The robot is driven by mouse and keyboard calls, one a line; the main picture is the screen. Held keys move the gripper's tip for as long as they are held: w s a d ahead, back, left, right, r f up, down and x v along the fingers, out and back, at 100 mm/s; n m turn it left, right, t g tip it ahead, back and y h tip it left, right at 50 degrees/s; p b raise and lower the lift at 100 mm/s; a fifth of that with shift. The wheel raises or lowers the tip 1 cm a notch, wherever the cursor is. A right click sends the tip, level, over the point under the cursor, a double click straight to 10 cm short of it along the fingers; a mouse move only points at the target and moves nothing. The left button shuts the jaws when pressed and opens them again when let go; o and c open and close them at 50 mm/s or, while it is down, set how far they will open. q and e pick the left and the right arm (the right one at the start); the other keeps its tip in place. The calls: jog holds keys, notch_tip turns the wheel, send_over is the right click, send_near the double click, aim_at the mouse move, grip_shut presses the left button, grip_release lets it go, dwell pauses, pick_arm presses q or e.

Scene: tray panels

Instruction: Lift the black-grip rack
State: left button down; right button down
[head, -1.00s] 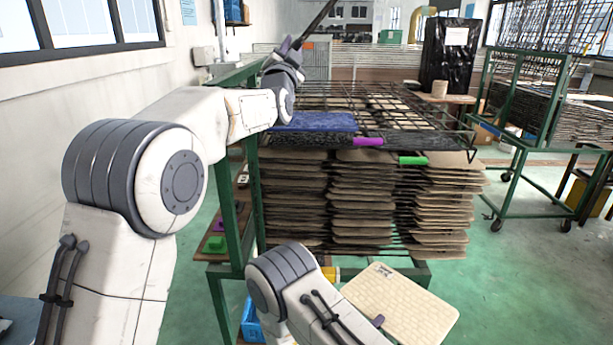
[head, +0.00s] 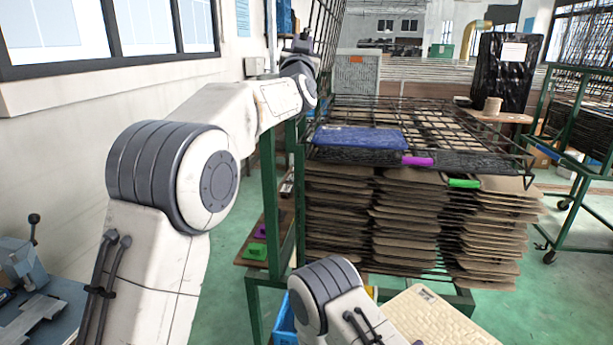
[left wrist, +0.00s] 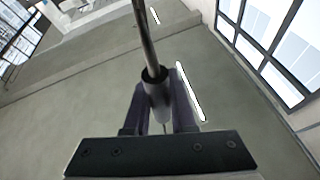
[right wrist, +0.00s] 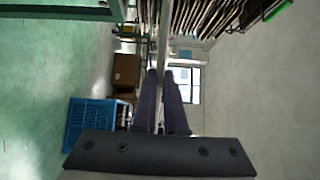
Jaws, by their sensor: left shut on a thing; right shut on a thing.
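The black-grip rack, a dark wire grid (head: 327,35), stands steeply tilted at the top of the head view, partly cut off. My left gripper (head: 304,44) is up beside it, above the rack stack's left rear. In the left wrist view my left gripper (left wrist: 159,85) is shut on a dark cylindrical grip (left wrist: 157,92) with a rod running out of it. In the right wrist view my right gripper (right wrist: 160,74) is shut on a thin pale edge, apparently a cream panel.
A green-framed stand holds stacked wire racks (head: 470,148) with brown boards; a purple grip (head: 417,161) and a green grip (head: 463,183) show at the front. A blue slab (head: 360,138) lies on top. A blue crate (right wrist: 88,125) sits on the floor.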

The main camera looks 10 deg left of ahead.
pick_arm(q)
jog(key=shift+d+f, duration=0.1)
jog(key=c, duration=0.8)
grip_release()
jog(key=shift+d, duration=0.1)
jog(key=shift+o, duration=0.2)
jog(key=b+v, duration=0.6)
jog(key=v, duration=0.6)
jog(key=shift+b, duration=0.3)
